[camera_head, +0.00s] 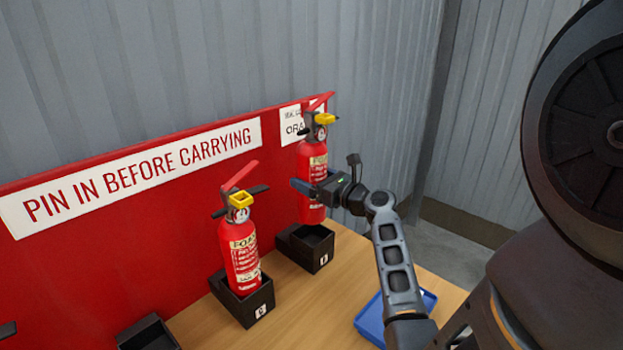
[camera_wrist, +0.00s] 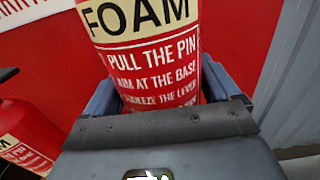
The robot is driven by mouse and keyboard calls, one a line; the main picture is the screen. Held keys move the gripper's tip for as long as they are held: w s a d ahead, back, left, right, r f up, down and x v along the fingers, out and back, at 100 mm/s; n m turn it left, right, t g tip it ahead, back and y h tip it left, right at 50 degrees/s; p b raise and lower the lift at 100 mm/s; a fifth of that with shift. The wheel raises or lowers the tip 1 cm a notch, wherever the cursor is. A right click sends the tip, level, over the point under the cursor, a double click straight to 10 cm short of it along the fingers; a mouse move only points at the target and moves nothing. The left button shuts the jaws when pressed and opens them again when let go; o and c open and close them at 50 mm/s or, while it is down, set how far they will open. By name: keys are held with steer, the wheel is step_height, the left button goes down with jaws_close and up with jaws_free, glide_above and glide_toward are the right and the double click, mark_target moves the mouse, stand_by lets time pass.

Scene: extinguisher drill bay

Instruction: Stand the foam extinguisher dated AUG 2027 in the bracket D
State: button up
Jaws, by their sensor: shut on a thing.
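My gripper (camera_head: 306,187) is shut on a red extinguisher (camera_head: 312,160) with a cream label, a red lever and a yellow tag at its neck. In the wrist view this extinguisher (camera_wrist: 150,50) reads FOAM and stands between my two fingers; its date is not legible. It is held about upright, over the black box bracket (camera_head: 305,248) at the right of the row. Its base appears slightly above the bracket or at its back rim; I cannot tell whether they touch. The small white label on this bracket is too small to read surely.
A second extinguisher (camera_head: 240,250) stands in the neighbouring bracket (camera_head: 248,305), which seems marked C. Another bracket (camera_head: 148,335) is at the bottom left. A blue tray (camera_head: 375,322) lies on the wooden table (camera_head: 345,272). A red board (camera_head: 110,250) stands behind the brackets.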

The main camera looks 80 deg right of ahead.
steer(key=shift+f+b, duration=1.8)
steer(key=shift+f, duration=0.2)
steer(key=shift+r+p, duration=0.1)
steer(key=shift+p, duration=0.5)
steer(key=shift+f+b, duration=1.6)
steer(key=shift+f, duration=1.15)
stand_by(2.0)
stand_by(0.4)
